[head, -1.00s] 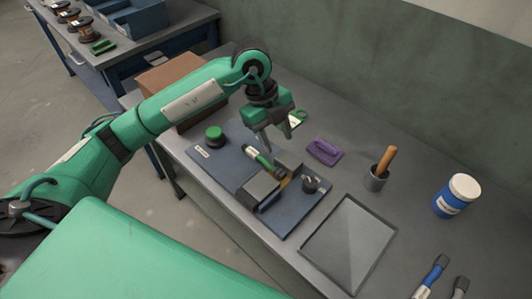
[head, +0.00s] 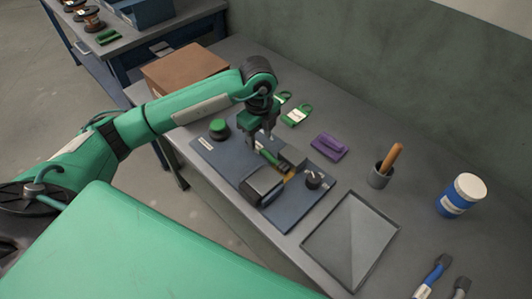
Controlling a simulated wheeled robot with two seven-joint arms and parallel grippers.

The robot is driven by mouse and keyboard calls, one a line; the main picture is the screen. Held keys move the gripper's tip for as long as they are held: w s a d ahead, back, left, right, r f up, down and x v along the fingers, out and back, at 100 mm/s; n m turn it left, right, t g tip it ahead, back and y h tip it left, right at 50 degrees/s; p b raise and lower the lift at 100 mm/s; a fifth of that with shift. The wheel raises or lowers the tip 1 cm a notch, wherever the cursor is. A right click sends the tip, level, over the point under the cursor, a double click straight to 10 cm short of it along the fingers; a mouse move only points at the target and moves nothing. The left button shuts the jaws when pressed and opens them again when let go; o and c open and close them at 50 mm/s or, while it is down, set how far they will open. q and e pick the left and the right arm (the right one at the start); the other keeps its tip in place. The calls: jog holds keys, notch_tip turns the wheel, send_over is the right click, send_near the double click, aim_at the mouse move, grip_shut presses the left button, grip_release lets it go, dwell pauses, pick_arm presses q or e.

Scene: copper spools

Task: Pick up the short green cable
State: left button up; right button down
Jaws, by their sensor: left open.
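A short green cable (head: 268,156) lies in the fixture on the blue-grey base plate (head: 228,166), between the grey blocks. Its upper end is partly hidden by my left gripper (head: 262,140). The left gripper points down, open and empty, with its fingertips over the upper end of the cable. I cannot tell whether the fingers touch it. My right gripper is not in view.
Green labelled pieces (head: 297,115), a purple block (head: 329,147), a cup with a wooden handle (head: 380,175) and a grey tray (head: 309,244) lie around. A brown box (head: 185,69) stands behind the arm.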

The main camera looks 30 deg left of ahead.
aim_at(260, 148)
pick_arm(q)
notch_tip(260, 148, down, 4)
jog(key=shift+f, duration=0.1)
grip_shut()
dwell(0.4)
